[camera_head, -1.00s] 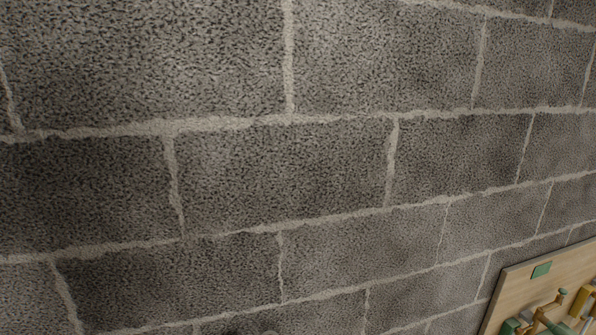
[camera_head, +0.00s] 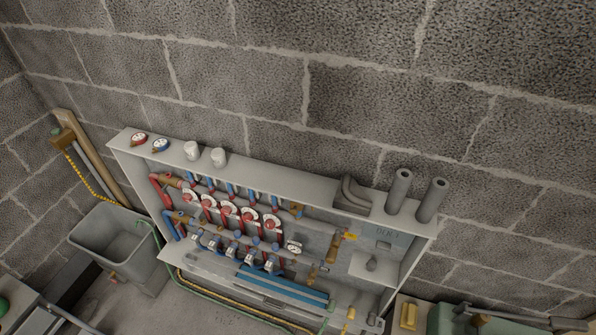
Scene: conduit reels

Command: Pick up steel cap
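I cannot make out for certain which object is the steel cap. Two short pale caps or cups (camera_head: 205,154) stand on the cabinet's top board. Neither of my grippers is in view.
The open white cabinet (camera_head: 290,182) holds red and blue valves, pipes and gauges. Grey tubes (camera_head: 415,193) stand on its top right. A grey tub (camera_head: 108,238) is at left, with hoses beside it. A green object (camera_head: 445,320) lies at bottom right. Block wall stands behind.

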